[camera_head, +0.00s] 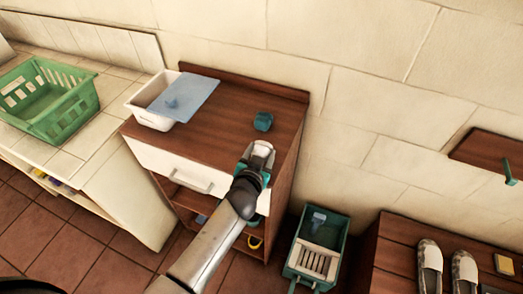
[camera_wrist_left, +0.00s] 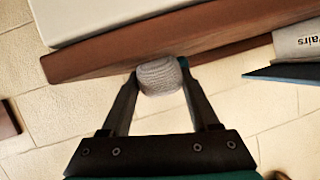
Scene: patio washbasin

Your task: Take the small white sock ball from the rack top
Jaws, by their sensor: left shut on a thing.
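My left gripper (camera_head: 258,160) is at the front right part of the brown wooden rack top (camera_head: 240,108). It is shut on the small white sock ball (camera_wrist_left: 158,77), a knitted, greyish-white roll. In the left wrist view the ball sits between the two fingertips of the left gripper (camera_wrist_left: 160,88), with the wooden top's edge (camera_wrist_left: 110,52) behind it. I cannot tell whether the ball still touches the top. In the head view only a pale part of it shows at the fingertips. My right gripper is not in view.
A dark teal rolled item (camera_head: 263,121) lies on the top just behind the gripper. A white bin (camera_head: 150,117) with a blue sheet (camera_head: 190,92) stands at the left. A green basket (camera_head: 45,105) is on the tiled counter. A green crate (camera_head: 300,262) is on the floor.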

